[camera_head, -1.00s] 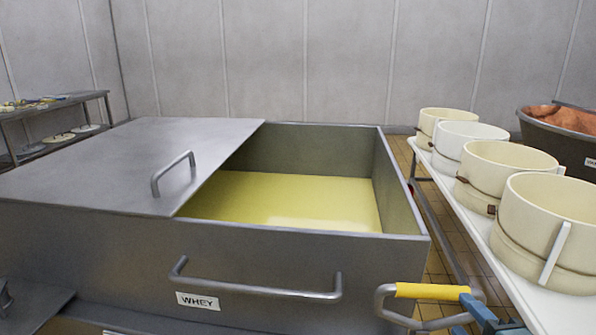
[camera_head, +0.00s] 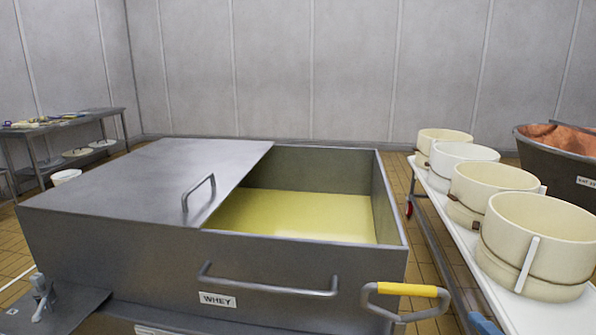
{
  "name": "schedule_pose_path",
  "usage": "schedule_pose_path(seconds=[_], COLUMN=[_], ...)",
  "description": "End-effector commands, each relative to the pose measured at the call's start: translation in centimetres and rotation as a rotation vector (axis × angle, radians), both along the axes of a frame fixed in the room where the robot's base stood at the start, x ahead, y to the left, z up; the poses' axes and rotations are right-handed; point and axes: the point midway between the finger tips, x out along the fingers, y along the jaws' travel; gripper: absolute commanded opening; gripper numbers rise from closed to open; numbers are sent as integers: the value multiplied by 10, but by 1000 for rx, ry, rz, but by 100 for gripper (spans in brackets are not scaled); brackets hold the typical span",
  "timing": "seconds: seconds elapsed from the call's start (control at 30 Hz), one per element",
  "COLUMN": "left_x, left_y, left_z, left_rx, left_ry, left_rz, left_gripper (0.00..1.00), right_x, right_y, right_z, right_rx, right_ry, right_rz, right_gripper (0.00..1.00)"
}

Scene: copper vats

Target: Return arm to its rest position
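Neither of my grippers can be made out in the head view. In front of me stands a large grey metal vat (camera_head: 300,263) labelled WHEY, with pale yellow liquid (camera_head: 300,214) inside. A flat metal lid (camera_head: 150,180) with a bar handle (camera_head: 198,193) covers its left part, and the right part is open. A long bar handle (camera_head: 268,288) runs along its front. A yellow-gripped handle (camera_head: 407,290) shows at its front right corner, with no gripper on it.
A white-topped table (camera_head: 455,210) on the right carries several cream round moulds (camera_head: 535,235). A dark tub (camera_head: 560,165) stands behind it. A metal table (camera_head: 75,127) stands at the far left, with a white bucket (camera_head: 66,177) near it. Tiled floor shows between them.

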Motion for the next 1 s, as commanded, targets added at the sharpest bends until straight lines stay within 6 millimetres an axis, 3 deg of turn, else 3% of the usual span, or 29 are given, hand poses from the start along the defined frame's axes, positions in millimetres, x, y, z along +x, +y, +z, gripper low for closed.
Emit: schedule_pose_path(seconds=[0.13,0.23,0.4,0.5,0.67,1.0], left_x=[-4,-3,2,0,-2,-2], left_y=[0,3,9,10,11,11], left_z=[6,10,11,10,6,6], left_rx=[0,3,14,17,22,22], left_ry=[12,15,24,35,48,49], left_rz=[2,8,24,28,32,33], left_gripper=[0,0,0,0,0,0], right_x=[-9,-23,-55,-71,-83,-84], right_y=[15,38,97,130,156,158], right_z=[-61,-108,-175,-199,-214,-215], right_rx=[304,567,1020,1228,1385,1392], right_ry=[132,230,386,450,495,497], right_rz=[-45,-92,-202,-266,-317,-319], right_gripper=[49,49,49,49,49,49])
